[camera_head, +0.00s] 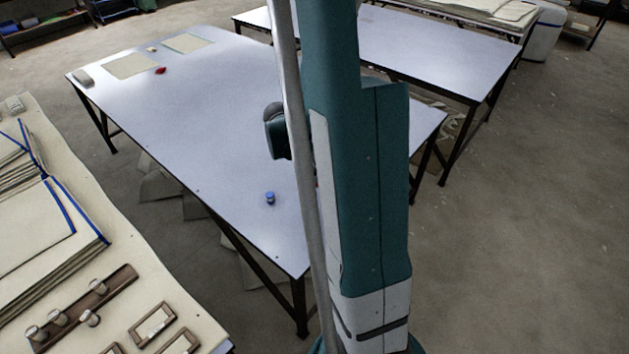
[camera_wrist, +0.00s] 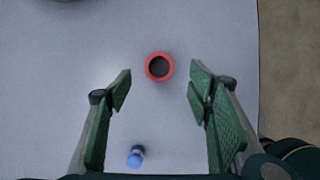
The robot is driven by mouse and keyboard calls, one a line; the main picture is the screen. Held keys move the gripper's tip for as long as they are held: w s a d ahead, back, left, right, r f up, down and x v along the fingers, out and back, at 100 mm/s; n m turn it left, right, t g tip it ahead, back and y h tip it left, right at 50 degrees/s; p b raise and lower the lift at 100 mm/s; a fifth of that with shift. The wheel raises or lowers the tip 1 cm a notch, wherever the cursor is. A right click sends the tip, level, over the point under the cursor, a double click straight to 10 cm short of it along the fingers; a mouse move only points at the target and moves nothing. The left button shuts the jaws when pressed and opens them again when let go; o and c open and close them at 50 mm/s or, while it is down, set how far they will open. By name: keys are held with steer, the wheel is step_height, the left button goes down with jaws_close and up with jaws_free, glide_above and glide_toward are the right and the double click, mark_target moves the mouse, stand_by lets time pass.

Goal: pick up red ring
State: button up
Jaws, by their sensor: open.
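The red ring (camera_wrist: 159,67) lies on the white table in the wrist view, with a dark centre. It sits between and slightly beyond the tips of my gripper (camera_wrist: 160,80). The gripper is open and its green fingers are wide apart, with nothing between them touching either finger. In the head view my arm hides the ring and the fingers.
A small blue object (camera_wrist: 136,157) stands on the table, nearer the gripper's base; it also shows in the head view (camera_head: 270,198). The white table (camera_head: 190,120) has cloths (camera_head: 132,65) and a small red item (camera_head: 160,70) at its far end. Its middle is clear.

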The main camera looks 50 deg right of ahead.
steer(key=shift+x, duration=0.85)
steer(key=shift+f, duration=0.1)
steer(key=shift+b+x, duration=1.05)
steer(key=shift+x, duration=1.5)
steer(key=shift+a, duration=0.1)
steer(key=c, duration=0.9)
